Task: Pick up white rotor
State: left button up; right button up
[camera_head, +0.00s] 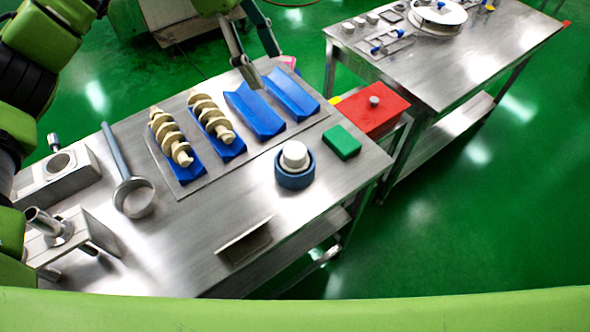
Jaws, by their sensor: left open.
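A white stepped round piece, which looks like the white rotor (295,155), sits upright in a blue round holder (294,180) near the right part of the steel table. My left gripper (264,68) hangs at the top centre, above the far edge of the table near the blue trays. Its two fingers are spread with nothing between them. It is well apart from the white piece, up and to the left of it in the picture. My right gripper does not show.
Two beige screws (170,138) lie in blue trays beside two empty blue trays (254,112). The table's front middle is mostly bare.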

pick_arm(q)
jog(key=b, duration=0.9)
send_near(293, 149)
jog(key=v, duration=0.4)
jog(key=x, duration=0.8)
jog(key=shift+f+p, duration=0.35)
jog(key=shift+f, duration=0.05)
jog(key=p+x, duration=0.2)
jog(key=x, duration=0.2)
jog(key=shift+s+d+f, duration=0.2)
jog(key=shift+d+f, duration=0.05)
jog(key=shift+d, duration=0.05)
jog(key=shift+d+f, duration=0.1)
jog(key=shift+f, duration=0.3)
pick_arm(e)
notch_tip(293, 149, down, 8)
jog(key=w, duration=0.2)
pick_arm(q)
jog(key=shift+c, duration=0.4)
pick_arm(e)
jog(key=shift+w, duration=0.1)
pick_arm(q)
jog(key=shift+r, duration=0.1)
grip_shut()
